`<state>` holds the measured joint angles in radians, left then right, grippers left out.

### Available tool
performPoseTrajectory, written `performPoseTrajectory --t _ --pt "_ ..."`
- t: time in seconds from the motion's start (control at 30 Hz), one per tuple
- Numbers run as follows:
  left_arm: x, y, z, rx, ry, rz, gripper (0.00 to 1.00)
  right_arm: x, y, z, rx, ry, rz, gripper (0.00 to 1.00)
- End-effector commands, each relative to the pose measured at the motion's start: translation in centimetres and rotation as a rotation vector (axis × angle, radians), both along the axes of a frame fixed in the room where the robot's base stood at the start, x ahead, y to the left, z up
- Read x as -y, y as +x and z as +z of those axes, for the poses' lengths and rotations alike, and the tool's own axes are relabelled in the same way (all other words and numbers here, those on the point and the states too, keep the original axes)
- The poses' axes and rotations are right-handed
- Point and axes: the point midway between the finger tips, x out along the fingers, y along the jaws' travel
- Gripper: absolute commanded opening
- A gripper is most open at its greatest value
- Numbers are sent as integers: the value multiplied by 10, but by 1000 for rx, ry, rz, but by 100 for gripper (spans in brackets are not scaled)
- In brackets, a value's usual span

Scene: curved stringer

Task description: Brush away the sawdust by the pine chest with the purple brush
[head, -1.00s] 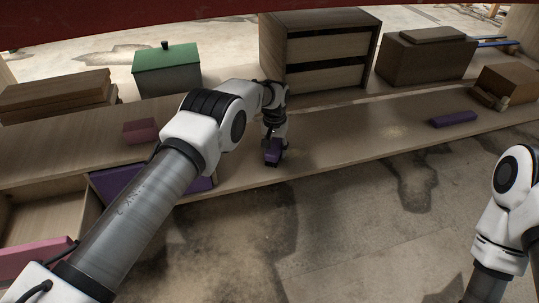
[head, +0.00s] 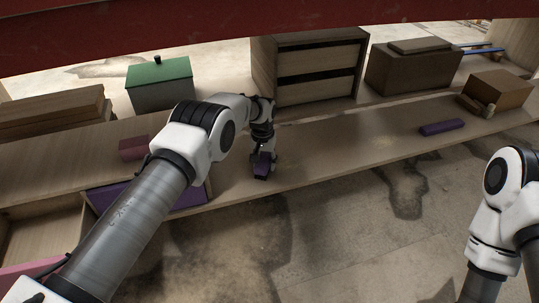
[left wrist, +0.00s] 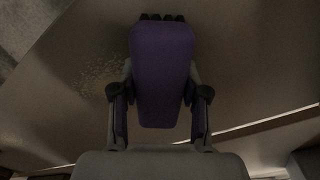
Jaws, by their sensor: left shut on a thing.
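My left gripper (head: 263,152) is shut on the purple brush (head: 262,169), over the front part of the wooden bench. In the left wrist view the brush (left wrist: 160,70) sits between the fingers, its dark bristles at the far end. A pale patch of sawdust (head: 384,141) lies on the bench to the right of the brush; a speckled patch (left wrist: 98,74) also shows left of the brush in the left wrist view. A light wooden chest with drawer fronts (head: 318,82), likely the pine chest, stands behind. Whether the bristles touch the bench is unclear. My right gripper is out of view.
A purple block (head: 441,128) lies right of the sawdust. A brown box (head: 412,70) and a smaller box (head: 497,90) stand behind at right. A green-lidded box (head: 159,83), stacked boards (head: 50,111) and a pink block (head: 134,147) are at left. A red beam (head: 250,25) crosses the top.

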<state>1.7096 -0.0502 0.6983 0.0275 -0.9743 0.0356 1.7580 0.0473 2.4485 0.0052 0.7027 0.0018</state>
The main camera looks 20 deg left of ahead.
Motion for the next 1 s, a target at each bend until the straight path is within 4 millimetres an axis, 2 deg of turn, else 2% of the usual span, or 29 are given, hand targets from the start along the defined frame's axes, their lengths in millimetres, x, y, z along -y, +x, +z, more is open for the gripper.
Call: performPoseTrajectory --t 0.17,0.43,0.67,1.0 --pt "-4 -3 1 0 0 -1 0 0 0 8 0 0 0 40" --pt "-24 -17 3 -1 0 1 0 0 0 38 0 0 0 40" --pt "-33 -22 -3 0 0 0 0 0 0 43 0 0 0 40" --pt "-58 -40 -5 -4 0 1 0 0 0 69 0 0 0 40"
